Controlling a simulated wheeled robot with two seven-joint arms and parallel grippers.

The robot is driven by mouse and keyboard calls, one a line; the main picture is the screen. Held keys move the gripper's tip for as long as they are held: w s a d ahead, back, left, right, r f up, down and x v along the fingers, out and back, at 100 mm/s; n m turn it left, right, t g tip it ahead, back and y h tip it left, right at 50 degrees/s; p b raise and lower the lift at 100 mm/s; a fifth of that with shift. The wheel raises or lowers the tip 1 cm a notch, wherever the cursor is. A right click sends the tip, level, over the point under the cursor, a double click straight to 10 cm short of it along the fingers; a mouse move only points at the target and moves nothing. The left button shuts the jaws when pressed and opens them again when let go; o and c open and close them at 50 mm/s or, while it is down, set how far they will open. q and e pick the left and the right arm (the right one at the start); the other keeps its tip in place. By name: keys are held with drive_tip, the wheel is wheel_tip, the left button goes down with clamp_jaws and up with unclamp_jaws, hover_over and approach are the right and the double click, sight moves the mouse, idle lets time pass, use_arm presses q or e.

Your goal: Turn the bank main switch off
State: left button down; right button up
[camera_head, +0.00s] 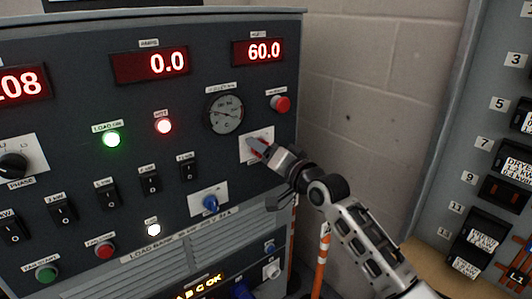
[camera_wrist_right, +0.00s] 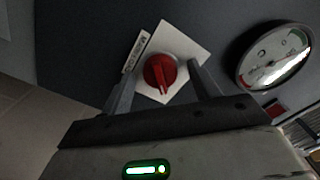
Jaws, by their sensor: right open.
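The bank main switch is a red rotary knob (camera_wrist_right: 160,72) on a white square plate (camera_wrist_right: 183,42) with a label beside it. The knob's ridge points down toward the gripper in the right wrist view. In the head view the white plate (camera_head: 248,149) shows at the panel's right side, with the knob mostly hidden behind my gripper. My right gripper (camera_head: 264,153) is in front of the plate, open. In the right wrist view its fingers (camera_wrist_right: 161,70) stand on either side of the knob, with gaps showing; I cannot tell how far the tips reach. My left gripper is not in view.
A round gauge (camera_head: 223,114) sits up and left of the switch, and a red push button (camera_head: 280,103) above it. A blue knob (camera_head: 210,203) is lower left. The green lamp (camera_head: 111,139) and red lamp (camera_head: 164,126) are lit. A breaker panel (camera_head: 480,130) stands at right.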

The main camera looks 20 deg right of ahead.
drive_tip(key=c, duration=1)
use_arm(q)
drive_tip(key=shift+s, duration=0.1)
use_arm(e)
drive_tip(key=shift+n, duration=0.4)
use_arm(q)
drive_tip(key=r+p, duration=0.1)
drive_tip(key=p, duration=0.2)
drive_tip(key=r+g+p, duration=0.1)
drive_tip(key=p, duration=0.3)
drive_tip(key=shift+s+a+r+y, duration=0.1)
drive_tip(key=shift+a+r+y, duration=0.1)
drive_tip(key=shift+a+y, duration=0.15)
use_arm(e)
drive_tip(key=n, duration=1.7)
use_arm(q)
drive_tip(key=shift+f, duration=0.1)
